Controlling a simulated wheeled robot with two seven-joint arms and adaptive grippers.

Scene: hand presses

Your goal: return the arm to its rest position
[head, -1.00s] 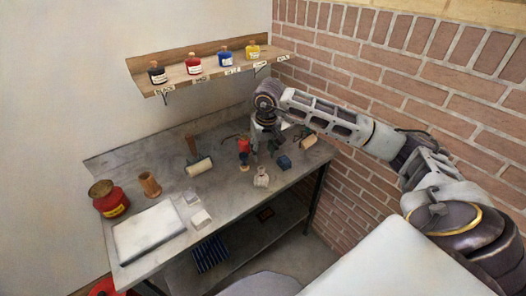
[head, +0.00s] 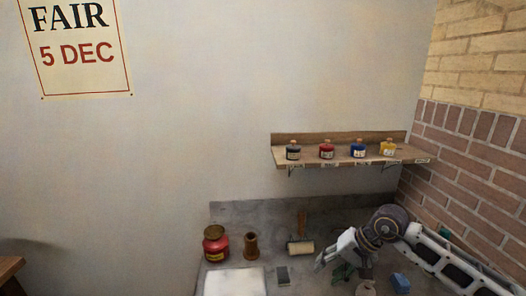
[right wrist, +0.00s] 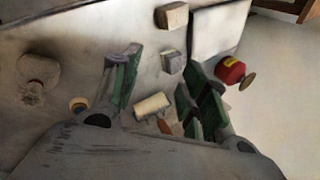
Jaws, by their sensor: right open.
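My right arm enters the head view from the lower right. Its gripper (head: 335,264) is over the right part of the grey bench (head: 232,213), pointing down and left. In the right wrist view the gripper (right wrist: 155,82) shows two green-padded fingers spread apart with nothing held between them. A hand roller (head: 301,247) with a wooden handle lies on the bench left of the gripper; the roller (right wrist: 153,106) shows beyond the fingers in the wrist view. My left gripper is in neither view.
A wall shelf (head: 345,163) with black, red, blue and yellow ink bottles is above the bench. A red jar (head: 215,243), a wooden pot (head: 251,245) and a white slab (head: 235,283) stand at left. A blue block (head: 400,284) is near my arm. A brick wall (head: 480,150) rises at right.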

